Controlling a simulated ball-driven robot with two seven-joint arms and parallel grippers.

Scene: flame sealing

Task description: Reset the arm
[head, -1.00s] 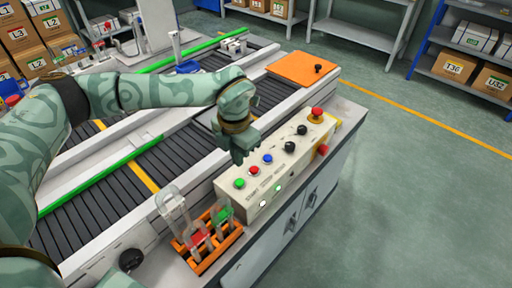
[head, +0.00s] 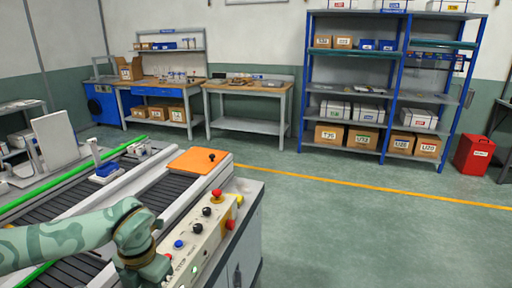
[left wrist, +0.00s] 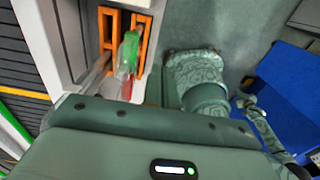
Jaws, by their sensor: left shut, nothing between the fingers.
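My left arm comes in from the left in the head view. Its gripper (head: 152,272) is shut and empty, low over the near end of the control panel (head: 204,238), beside the blue button; I cannot tell whether it touches. Its body fills the bottom of the left wrist view. That view also shows an orange rack (left wrist: 108,36) holding a clear tube with green contents (left wrist: 129,52) and one with red (left wrist: 126,88). The rack is outside the head view. My right gripper is not in view.
Conveyor tracks (head: 58,208) run beside the panel, with an orange plate (head: 198,160) at their far end. Blue shelving (head: 303,92), a workbench (head: 248,88) and a red bin (head: 473,154) stand at the back. The green floor (head: 370,235) at right is clear.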

